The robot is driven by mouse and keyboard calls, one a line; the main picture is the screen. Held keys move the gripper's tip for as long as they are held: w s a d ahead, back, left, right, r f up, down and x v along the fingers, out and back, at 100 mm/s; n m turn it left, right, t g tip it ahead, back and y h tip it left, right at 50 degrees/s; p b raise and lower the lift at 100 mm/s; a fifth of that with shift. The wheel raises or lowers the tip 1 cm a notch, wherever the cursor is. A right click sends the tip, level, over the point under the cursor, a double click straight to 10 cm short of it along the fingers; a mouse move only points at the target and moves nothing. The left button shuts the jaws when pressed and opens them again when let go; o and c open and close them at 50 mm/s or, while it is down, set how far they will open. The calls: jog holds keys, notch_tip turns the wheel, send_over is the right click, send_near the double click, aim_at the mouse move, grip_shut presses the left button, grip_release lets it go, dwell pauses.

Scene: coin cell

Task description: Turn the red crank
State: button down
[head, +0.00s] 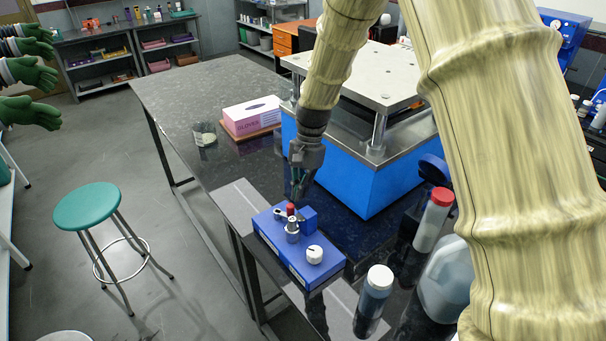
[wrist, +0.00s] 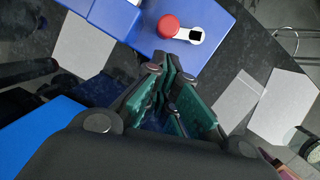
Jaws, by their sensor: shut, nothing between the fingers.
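The red crank (head: 290,208) sits on a low blue box (head: 270,237) at the table's front edge. In the wrist view its round red knob (wrist: 168,26) is at one end of a pale crank arm (wrist: 188,34) with a dark square at the other end. My gripper (head: 297,194) points down just above the crank in the head view. Its fingers are shut and empty. In the wrist view the fingertips (wrist: 168,62) are a little below the red knob in the picture, with a visible gap. Part of the crank is hidden in the head view.
A white-topped knob (head: 314,254) and a small blue block (head: 308,217) are on the box. A large blue machine (head: 340,170) stands close behind. A white-capped jar (head: 373,300) and a red-capped bottle (head: 433,220) stand to the right. A pink glove box (head: 252,115) lies further back.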

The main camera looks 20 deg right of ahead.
jog(key=shift+s, duration=0.95)
jog(key=shift+s+a+f+m+t+p, duration=0.1)
jog(key=shift+s+m+t+p, duration=0.1)
jog(key=shift+m+p, duration=0.3)
jog(key=shift+s+a+m+t+p, duration=0.1)
jog(key=shift+s+m+t+p, duration=0.1)
jog(key=shift+m+p, duration=0.3)
jog(key=shift+s+m, duration=0.15)
jog(key=shift+m, duration=0.25)
jog(key=shift+f, duration=0.25)
jog(key=shift+r, duration=0.15)
